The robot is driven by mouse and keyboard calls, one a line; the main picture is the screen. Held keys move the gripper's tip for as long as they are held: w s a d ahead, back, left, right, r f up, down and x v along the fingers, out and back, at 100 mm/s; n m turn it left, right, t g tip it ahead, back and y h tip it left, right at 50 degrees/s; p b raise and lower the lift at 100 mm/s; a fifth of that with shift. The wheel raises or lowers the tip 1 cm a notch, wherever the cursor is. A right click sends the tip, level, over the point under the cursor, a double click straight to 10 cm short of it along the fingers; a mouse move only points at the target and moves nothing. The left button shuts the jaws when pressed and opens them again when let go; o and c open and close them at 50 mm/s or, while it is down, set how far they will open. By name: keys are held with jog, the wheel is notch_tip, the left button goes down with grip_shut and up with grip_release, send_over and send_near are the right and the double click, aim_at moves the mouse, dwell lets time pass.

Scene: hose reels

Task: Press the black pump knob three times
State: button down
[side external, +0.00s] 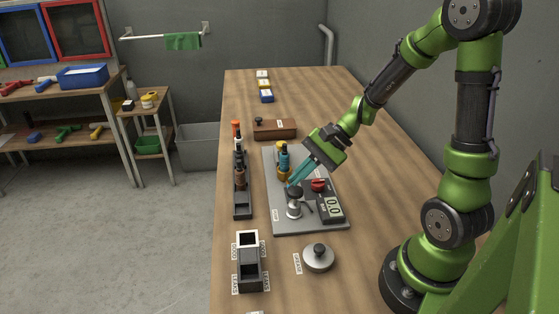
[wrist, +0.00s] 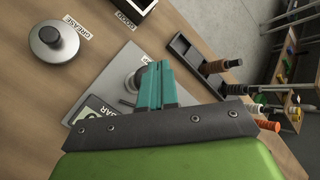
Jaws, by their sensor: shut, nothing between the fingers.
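The pump with its black knob (side external: 294,191) stands upright near the front left of the grey base plate (side external: 282,226). My gripper (side external: 291,184) has its teal fingers shut and empty, slanting down from the upper right, with the tips at or just above the black knob. I cannot tell whether they touch it. A gauge (side external: 331,207) reading 0.0 and a red knob (side external: 318,185) sit right of the pump.
A yellow and blue fitting (side external: 283,161) stands behind the pump. A dark rack (side external: 242,205) of several fittings is to the left. A grease pot (side external: 318,257) and a two-bin box (side external: 249,275) stand in front. A brown block (side external: 275,129) lies behind.

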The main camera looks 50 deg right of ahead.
aim_at(294, 190)
jog(key=shift+f, duration=0.2)
jog(key=shift+f, duration=0.25)
jog(key=shift+f, duration=1.3)
dwell(1.0)
jog(key=shift+r, duration=1.75)
jog(key=shift+r, duration=2.5)
